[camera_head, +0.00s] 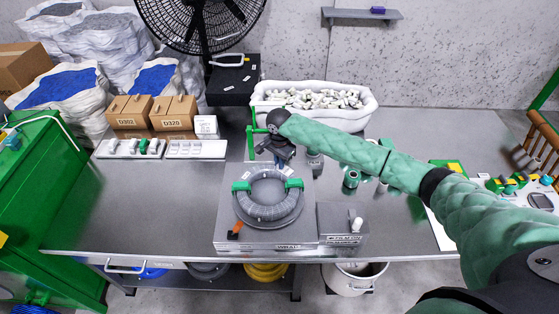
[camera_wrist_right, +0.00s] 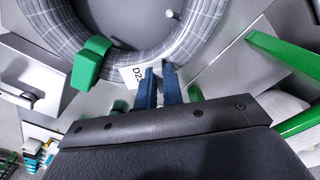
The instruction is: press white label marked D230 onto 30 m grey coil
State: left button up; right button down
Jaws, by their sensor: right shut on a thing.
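The grey coil (camera_head: 268,212) lies on a round holder on the metal block at the middle of the table, with green clips at its left and right. It fills the top of the right wrist view (camera_wrist_right: 150,45). My right gripper (camera_head: 278,161) is just behind the coil's far edge. In the right wrist view its blue fingers (camera_wrist_right: 160,84) are shut on a white label (camera_wrist_right: 131,74), its print partly hidden after "D23". The label is at the coil's outer edge; I cannot tell whether they touch. My left gripper is out of view.
A white bin of pale pieces (camera_head: 345,118) stands behind the gripper. Cardboard boxes marked D302 (camera_head: 127,118) and D320 (camera_head: 172,120) stand at the back left. A small grey block (camera_head: 342,238) sits right of the coil. The table's left side is clear.

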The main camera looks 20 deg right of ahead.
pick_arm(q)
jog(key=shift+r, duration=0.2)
pick_arm(e)
jog(key=shift+f, duration=0.15)
dwell(0.6)
jog(key=c, duration=1.3)
grip_release()
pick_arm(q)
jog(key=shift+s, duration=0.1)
pick_arm(e)
jog(key=shift+r+p, duration=0.95)
jog(key=shift+p, duration=0.35)
jog(key=shift+r+p, duration=0.25)
jog(key=shift+p, duration=0.05)
jog(key=shift+r+p, duration=1.2)
jog(key=shift+p, duration=0.05)
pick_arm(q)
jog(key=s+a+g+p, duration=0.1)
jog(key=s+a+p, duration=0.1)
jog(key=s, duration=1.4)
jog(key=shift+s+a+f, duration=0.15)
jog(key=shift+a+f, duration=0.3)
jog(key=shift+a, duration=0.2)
pick_arm(e)
jog(key=shift+r, duration=1.05)
